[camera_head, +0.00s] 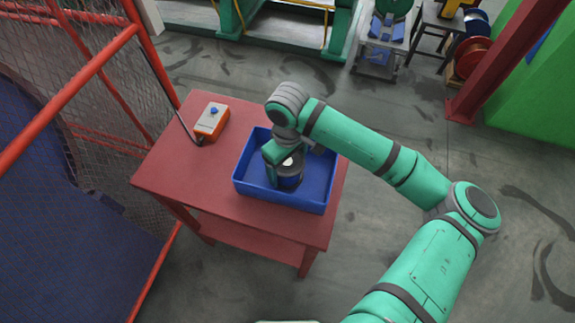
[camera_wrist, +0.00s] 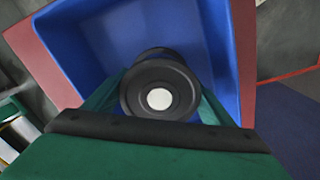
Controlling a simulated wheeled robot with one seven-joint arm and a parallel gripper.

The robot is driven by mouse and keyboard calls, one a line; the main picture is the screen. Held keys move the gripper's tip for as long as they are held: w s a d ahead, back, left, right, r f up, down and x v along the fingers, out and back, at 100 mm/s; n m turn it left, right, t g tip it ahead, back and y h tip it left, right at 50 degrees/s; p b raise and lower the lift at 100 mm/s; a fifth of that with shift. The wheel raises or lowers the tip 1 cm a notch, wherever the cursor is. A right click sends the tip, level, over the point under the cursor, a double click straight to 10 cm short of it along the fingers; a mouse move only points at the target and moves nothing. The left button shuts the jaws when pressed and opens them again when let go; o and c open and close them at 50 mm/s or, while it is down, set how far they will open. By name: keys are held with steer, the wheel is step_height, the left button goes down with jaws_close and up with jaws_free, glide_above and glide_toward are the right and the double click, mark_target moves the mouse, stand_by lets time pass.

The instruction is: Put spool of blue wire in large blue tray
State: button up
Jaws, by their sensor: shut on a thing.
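The spool of blue wire (camera_head: 290,180) has dark flanges and a pale round hub, with blue winding between the flanges. It stands upright inside the outline of the large blue tray (camera_head: 325,207). My gripper (camera_head: 287,163) is over the tray and shut on the spool. In the wrist view the spool's black flange (camera_wrist: 160,93) shows between the green fingers, with the blue tray floor (camera_wrist: 215,55) behind it. I cannot tell whether the spool's underside touches the tray floor. The tray rests on a red table.
The red table (camera_head: 185,165) also bears an orange and grey control box (camera_head: 211,121) with a blue button, left of the tray. A mesh fence with red rails (camera_head: 85,75) stands at the left. Spools and a stool are at the back right. Grey floor (camera_head: 385,115) is open right of the table.

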steer(key=o, duration=1.6)
steer(key=shift+f, duration=0.1)
steer(key=shift+o, duration=0.2)
step_height(320, 180, up, 12)
steer(key=shift+r, duration=0.15)
steer(key=shift+d, duration=0.1)
